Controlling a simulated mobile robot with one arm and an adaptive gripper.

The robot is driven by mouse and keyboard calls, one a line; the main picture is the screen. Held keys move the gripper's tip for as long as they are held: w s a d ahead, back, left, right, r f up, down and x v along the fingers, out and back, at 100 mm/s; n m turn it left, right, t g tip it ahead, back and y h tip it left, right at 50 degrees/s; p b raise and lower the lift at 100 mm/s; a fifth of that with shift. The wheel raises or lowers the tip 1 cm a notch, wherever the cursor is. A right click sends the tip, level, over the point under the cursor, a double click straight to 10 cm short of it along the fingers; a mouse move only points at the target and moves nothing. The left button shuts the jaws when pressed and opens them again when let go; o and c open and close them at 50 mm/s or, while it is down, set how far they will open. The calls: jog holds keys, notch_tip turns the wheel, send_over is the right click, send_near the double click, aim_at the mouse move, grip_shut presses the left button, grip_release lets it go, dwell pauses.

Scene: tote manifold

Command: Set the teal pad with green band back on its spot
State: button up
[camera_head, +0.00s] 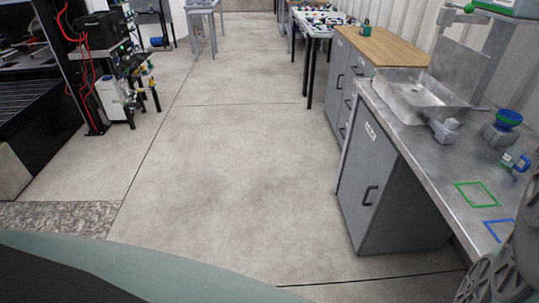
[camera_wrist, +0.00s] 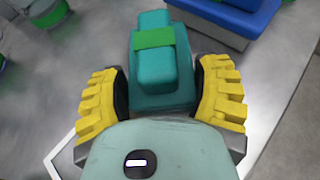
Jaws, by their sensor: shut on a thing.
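The teal pad (camera_wrist: 152,68) with a green band (camera_wrist: 153,38) across it is between the yellow fingers of my gripper (camera_wrist: 161,76) in the wrist view. The fingers are shut on its sides. The pad is over the grey metal counter; I cannot tell whether its underside touches it. Part of a pale outline (camera_wrist: 59,147) shows on the counter at lower left, and the pad and gripper hide the rest. In the head view, neither the pad nor the fingers can be made out.
A blue block (camera_wrist: 228,15) lies close beyond the pad, and a green round thing (camera_wrist: 47,12) is at upper left. In the head view, the counter carries a green outline (camera_head: 477,194), a blue outline (camera_head: 499,229), a blue-topped fixture (camera_head: 508,119) and a sink (camera_head: 415,98).

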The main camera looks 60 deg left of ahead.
jog(key=shift+w+f, duration=0.1)
jog(key=shift+f, duration=0.15)
jog(key=o, duration=1.3)
jog(key=shift+r, duration=0.1)
jog(key=shift+r, duration=0.1)
jog(key=shift+r, duration=0.15)
jog(key=shift+a+r, duration=0.25)
jog(key=shift+a, duration=0.2)
jog(key=shift+s+p+v, duration=0.2)
jog(key=shift+p+v, duration=0.2)
jog(key=shift+v, duration=0.75)
jog(key=shift+b+v, duration=0.3)
jog(key=shift+v, duration=4.05)
